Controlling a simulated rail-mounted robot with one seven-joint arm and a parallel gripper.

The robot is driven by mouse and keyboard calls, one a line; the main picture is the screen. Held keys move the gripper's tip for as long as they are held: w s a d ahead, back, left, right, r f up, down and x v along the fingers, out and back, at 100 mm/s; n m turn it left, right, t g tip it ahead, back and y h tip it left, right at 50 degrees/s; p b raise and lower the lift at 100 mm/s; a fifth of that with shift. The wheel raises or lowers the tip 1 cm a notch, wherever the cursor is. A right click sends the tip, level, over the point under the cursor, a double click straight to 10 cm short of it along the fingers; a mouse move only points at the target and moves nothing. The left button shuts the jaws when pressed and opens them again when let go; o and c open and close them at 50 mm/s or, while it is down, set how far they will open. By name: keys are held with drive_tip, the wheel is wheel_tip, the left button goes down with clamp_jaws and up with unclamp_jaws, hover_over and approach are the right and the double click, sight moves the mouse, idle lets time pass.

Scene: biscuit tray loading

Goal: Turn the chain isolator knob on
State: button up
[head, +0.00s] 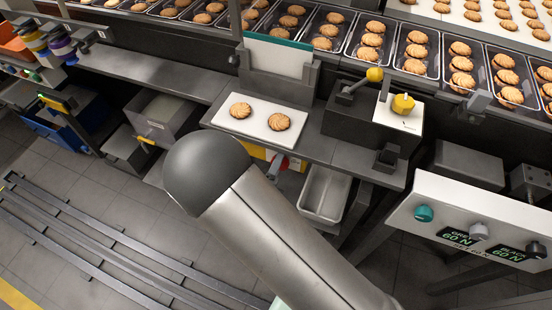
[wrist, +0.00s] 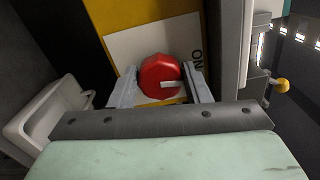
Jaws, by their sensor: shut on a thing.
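The red isolator knob (wrist: 161,77) sits on a white plate (wrist: 125,48) on a yellow box, seen in the wrist view. Its pale pointer mark lies about level, toward the right. Dark ON lettering stands sideways on the plate's right side. My gripper (wrist: 162,86) has one finger on each side of the knob and is shut on it.
A pale bin (wrist: 52,113) is left of the gripper. A yellow-knobbed lever (wrist: 281,85) is at right. In the head view, a white board (head: 259,108) with two biscuits lies on the bench above, and a control panel (head: 470,220) with dials stands at right.

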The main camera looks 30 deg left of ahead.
drive_tip(key=shift+n+p, duration=0.7)
drive_tip(key=shift+n, duration=0.1)
drive_tip(key=shift+f, duration=0.1)
drive_tip(key=o, duration=0.9)
drive_tip(key=shift+o, duration=0.2)
drive_tip(key=s+d, duration=0.2)
drive_tip(key=s, duration=1.5)
drive_tip(key=shift+s+d, duration=0.15)
drive_tip(key=shift+d, duration=0.1)
